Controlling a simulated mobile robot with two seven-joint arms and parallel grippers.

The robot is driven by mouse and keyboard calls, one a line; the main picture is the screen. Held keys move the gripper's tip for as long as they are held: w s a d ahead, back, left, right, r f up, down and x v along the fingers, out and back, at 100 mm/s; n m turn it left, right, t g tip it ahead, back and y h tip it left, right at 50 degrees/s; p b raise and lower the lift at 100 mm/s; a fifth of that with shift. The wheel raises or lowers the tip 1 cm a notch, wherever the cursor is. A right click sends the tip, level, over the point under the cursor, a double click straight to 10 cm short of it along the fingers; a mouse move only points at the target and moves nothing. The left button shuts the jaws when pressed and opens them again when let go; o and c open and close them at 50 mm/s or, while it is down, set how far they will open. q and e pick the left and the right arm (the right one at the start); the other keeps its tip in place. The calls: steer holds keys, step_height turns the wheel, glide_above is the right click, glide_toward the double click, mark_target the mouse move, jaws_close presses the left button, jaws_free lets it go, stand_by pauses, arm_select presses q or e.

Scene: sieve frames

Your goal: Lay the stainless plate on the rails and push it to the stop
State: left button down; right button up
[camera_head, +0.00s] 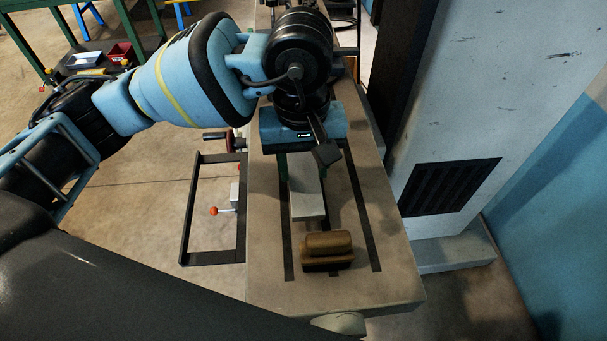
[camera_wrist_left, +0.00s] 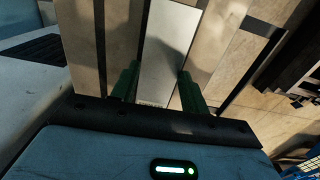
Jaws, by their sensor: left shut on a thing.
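The stainless plate (camera_head: 305,185) is a narrow, light grey strip that reaches from under my left gripper toward the near end of the stone-coloured machine table (camera_head: 268,275). In the left wrist view the plate (camera_wrist_left: 171,45) runs between the two green fingers of my left gripper (camera_wrist_left: 158,92), which is shut on it. Dark parallel strips (camera_head: 360,215) run along the table on both sides of the plate; I cannot tell whether these are the rails. Whether the plate touches the table is unclear. My right gripper is not in view.
A brown block with a rounded top (camera_head: 327,247) sits on the table just beyond the plate's near end. A black open frame (camera_head: 187,210) with an orange-knobbed clamp (camera_head: 214,211) juts out left. A grey machine column (camera_head: 480,110) stands close on the right.

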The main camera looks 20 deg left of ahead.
mark_target(303, 177)
arm_select(q)
steer(key=shift+f, duration=1.6)
steer(key=shift+f, duration=0.15)
steer(key=c, duration=0.7)
jaws_free()
step_height(303, 177, up, 12)
steer(key=shift+s+a+r, duration=0.1)
steer(key=shift+a, duration=0.05)
